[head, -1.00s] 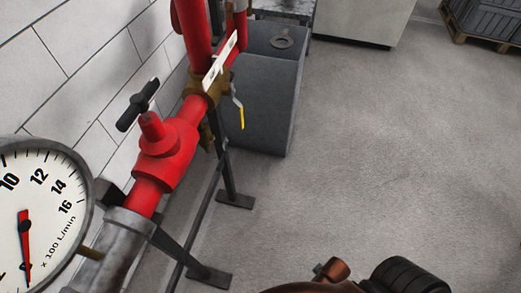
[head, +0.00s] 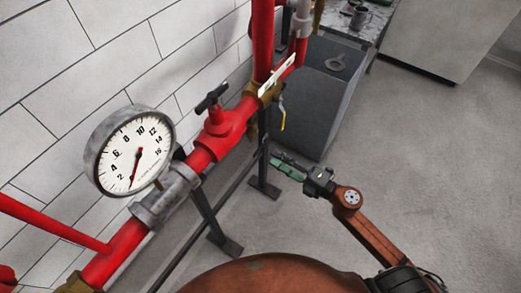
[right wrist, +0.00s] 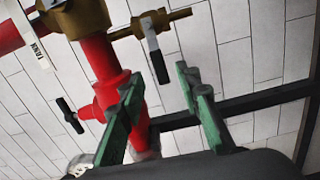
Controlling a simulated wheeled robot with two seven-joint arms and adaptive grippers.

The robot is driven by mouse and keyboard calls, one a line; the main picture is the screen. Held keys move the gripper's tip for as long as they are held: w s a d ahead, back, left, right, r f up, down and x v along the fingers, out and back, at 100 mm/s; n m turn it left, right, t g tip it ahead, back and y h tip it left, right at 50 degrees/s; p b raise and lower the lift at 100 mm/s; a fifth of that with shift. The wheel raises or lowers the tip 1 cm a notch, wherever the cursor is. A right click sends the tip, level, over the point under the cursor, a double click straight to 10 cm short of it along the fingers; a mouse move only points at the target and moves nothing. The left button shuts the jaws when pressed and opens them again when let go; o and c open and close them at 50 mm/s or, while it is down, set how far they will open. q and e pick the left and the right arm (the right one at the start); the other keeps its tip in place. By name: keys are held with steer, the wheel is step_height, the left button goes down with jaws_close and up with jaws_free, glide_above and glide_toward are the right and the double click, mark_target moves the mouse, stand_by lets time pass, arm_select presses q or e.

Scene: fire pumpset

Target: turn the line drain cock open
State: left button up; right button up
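A small brass cock (right wrist: 150,24) with a short grey-and-black lever (right wrist: 157,55) hangs by the pipe in the right wrist view. In the head view a yellow-tipped lever (head: 283,118) hangs below a brass valve body (head: 262,95); I cannot tell whether it is the same lever. My right gripper (head: 283,162) has green fingers and is below and slightly right of that lever in the head view. In the right wrist view its fingers (right wrist: 160,76) are apart with nothing held. The black lever's tip shows beyond the gap between them. My left gripper is out of view.
A red valve with a black handle (head: 211,98) and a round gauge (head: 132,150) sit on the pipe along the white wall. A long white lever or plate (head: 277,76) lies over the brass body. Dark stand legs (head: 264,188) stand below.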

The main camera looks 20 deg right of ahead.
mark_target(258, 153)
steer(key=shift+n, duration=0.4)
steer(key=x, duration=0.8)
steer(key=shift+s+a+r, duration=0.1)
steer(key=shift+s+a, duration=0.2)
steer(key=shift+a, duration=0.1)
steer(key=shift+c, duration=0.2)
jaws_close()
